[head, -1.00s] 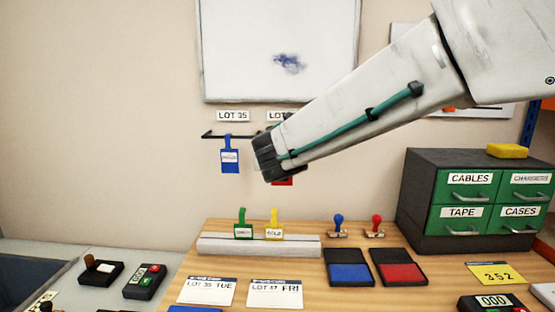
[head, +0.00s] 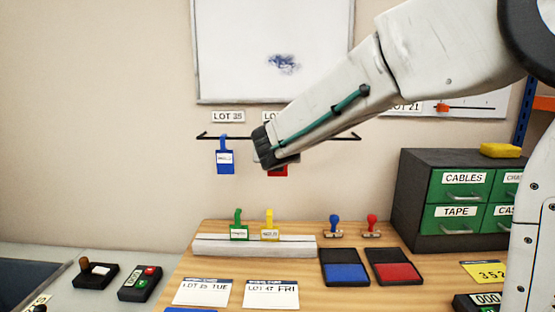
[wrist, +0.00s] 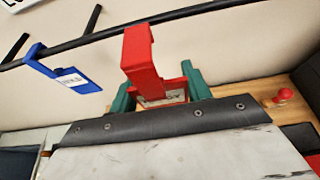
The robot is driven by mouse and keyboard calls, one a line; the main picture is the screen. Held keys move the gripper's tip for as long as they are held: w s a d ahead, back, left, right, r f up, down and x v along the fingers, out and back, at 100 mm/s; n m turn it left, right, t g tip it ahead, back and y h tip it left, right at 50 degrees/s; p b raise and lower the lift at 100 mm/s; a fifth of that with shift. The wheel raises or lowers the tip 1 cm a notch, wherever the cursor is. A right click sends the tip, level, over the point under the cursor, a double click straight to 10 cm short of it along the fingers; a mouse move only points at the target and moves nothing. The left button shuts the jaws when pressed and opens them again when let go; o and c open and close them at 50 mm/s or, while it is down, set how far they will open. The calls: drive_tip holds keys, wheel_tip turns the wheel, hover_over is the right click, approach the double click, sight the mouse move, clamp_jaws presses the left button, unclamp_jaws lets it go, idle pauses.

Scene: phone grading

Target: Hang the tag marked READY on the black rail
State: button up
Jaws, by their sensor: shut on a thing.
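My gripper (head: 262,150) is up at the wall, just in front of the black rail (head: 340,138). It is shut on a red tag (head: 278,172). In the wrist view the red tag (wrist: 143,62) stands up between the green fingers (wrist: 160,93), its hook overlapping the rail (wrist: 200,12). I cannot tell whether the hook is over the rail or only in front of it. The tag's label is partly hidden and not clearly readable. A blue tag (head: 225,160) hangs on the rail's left part; it also shows in the wrist view (wrist: 62,72).
A green tag (head: 238,230) and a yellow tag (head: 270,230) stand in a pale block (head: 215,245) on the bench. Two stamps (head: 334,226), ink pads (head: 345,268) and a drawer cabinet (head: 420,170) are to the right. A whiteboard (head: 240,60) hangs above the rail.

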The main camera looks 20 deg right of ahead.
drive_tip(key=r+x, duration=0.1)
drive_tip(key=x, duration=0.6)
drive_tip(key=shift+w+d, duration=0.2)
drive_tip(key=shift+w, duration=0.35)
drive_tip(key=shift+f, duration=0.1)
idle(0.3)
drive_tip(key=o, duration=1)
